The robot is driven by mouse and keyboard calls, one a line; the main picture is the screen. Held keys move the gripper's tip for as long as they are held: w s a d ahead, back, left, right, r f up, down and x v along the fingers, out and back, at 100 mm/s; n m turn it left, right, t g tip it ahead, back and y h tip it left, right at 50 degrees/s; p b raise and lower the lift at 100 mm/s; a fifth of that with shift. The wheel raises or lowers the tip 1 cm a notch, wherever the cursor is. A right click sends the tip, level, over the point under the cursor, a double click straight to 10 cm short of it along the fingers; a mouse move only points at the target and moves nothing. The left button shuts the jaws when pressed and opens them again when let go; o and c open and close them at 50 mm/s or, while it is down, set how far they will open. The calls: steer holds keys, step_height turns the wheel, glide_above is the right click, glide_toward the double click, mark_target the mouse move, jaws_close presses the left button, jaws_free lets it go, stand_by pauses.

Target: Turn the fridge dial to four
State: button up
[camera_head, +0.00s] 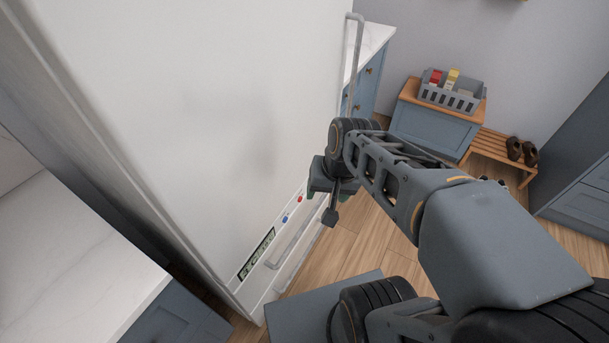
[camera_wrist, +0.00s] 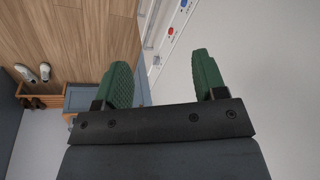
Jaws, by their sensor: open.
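The white fridge (camera_head: 200,110) fills the left and middle of the head view. Its control strip runs low on the front, with a dark display (camera_head: 257,254), a blue button (camera_head: 285,219) and a red button (camera_head: 299,199). In the wrist view the red button (camera_wrist: 172,31) and the blue button (camera_wrist: 184,4) show beyond the fingers. A small pale round shape (camera_wrist: 157,59) on the strip may be the dial; I cannot tell. My gripper (camera_wrist: 163,78) is open and empty, its green fingers apart. In the head view my arm hides the strip's far end.
A tall bar handle (camera_head: 354,60) stands out from the fridge's far edge. A lower handle (camera_head: 290,245) is below the strip. A grey crate (camera_head: 462,101) sits on a blue cabinet beside a wooden shoe bench (camera_head: 490,148). The wooden floor (camera_head: 365,240) is partly clear.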

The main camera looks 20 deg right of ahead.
steer(key=w+d+f+m+y+b, duration=0.3)
steer(key=w+f+m+y+b, duration=0.2)
steer(key=w+f+m, duration=0.3)
steer(key=w+d+f+m+y+b, duration=0.2)
steer(key=w+f+m+y+b, duration=0.3)
steer(key=f+m, duration=0.5)
steer(key=w+d+f+m+t+b, duration=0.4)
steer(key=d+f+m+t, duration=0.2)
steer(key=d+f+m, duration=0.15)
steer(key=w+d+f+m+t+b, duration=0.3)
steer(key=d+f+m+t, duration=0.25)
steer(key=d+m, duration=0.25)
steer(key=b+x, duration=0.2)
steer(key=x, duration=1)
steer(key=shift+a+y, duration=0.4)
steer(key=shift+a, duration=0.05)
steer(key=shift+w+n+g, duration=0.1)
steer(key=shift+n+g, duration=0.15)
steer(key=shift+c, duration=0.2)
steer(key=c, duration=0.9)
